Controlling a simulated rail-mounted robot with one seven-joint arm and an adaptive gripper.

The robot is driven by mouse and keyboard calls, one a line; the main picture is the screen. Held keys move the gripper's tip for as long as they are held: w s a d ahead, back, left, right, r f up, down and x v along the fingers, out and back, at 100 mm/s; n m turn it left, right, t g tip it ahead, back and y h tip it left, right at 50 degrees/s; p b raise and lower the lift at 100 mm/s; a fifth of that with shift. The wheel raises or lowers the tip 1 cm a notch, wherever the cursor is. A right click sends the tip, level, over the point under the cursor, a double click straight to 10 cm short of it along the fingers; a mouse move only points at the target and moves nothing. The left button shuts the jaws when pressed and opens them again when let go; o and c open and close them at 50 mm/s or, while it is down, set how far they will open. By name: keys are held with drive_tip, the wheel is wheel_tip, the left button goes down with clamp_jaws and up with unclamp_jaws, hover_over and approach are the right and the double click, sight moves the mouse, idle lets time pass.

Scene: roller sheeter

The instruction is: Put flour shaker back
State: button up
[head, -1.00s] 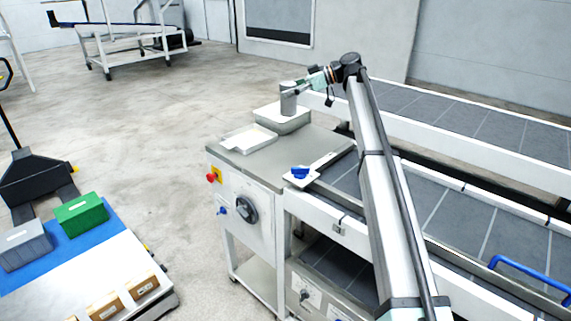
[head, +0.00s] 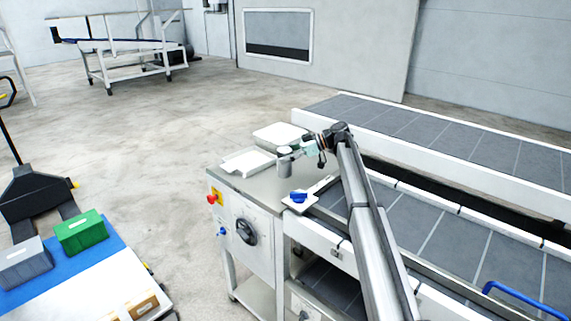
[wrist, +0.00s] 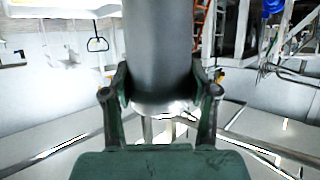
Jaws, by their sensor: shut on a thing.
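The flour shaker (head: 284,164) is a grey metal cylinder with a pale top. In the head view it is upright over the steel top (head: 262,184) of the machine's end cabinet, in front of the white-rimmed bin and right of the shallow white tray. I cannot tell whether its base touches the steel. My gripper (head: 294,154) reaches it from the right and is shut around its side. In the wrist view the shaker (wrist: 160,50) fills the upper middle, between the two fingers of my gripper (wrist: 160,88).
A shallow white tray (head: 232,166) and a white-rimmed bin (head: 280,131) stand on the cabinet top. A small white plate with a blue knob (head: 298,197) is near its front right. Conveyor belts (head: 445,215) run to the right. A cart with a green crate (head: 80,232) is at lower left.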

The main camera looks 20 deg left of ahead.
sight(287, 165)
wheel_tip(287, 165, down, 4)
drive_tip(key=shift+r+p, duration=0.15)
drive_tip(key=shift+p, duration=0.5)
drive_tip(key=shift+f, duration=0.25)
drive_tip(key=shift+f, duration=0.15)
drive_tip(key=o, duration=1.3)
drive_tip(key=shift+r, duration=0.2)
drive_tip(key=shift+w+d, duration=0.1)
drive_tip(key=shift+d, duration=0.1)
drive_tip(key=b+v, duration=0.4)
drive_tip(key=v, duration=0.7)
drive_tip(key=shift+d+r+b, duration=0.2)
drive_tip(key=shift+b, duration=0.1)
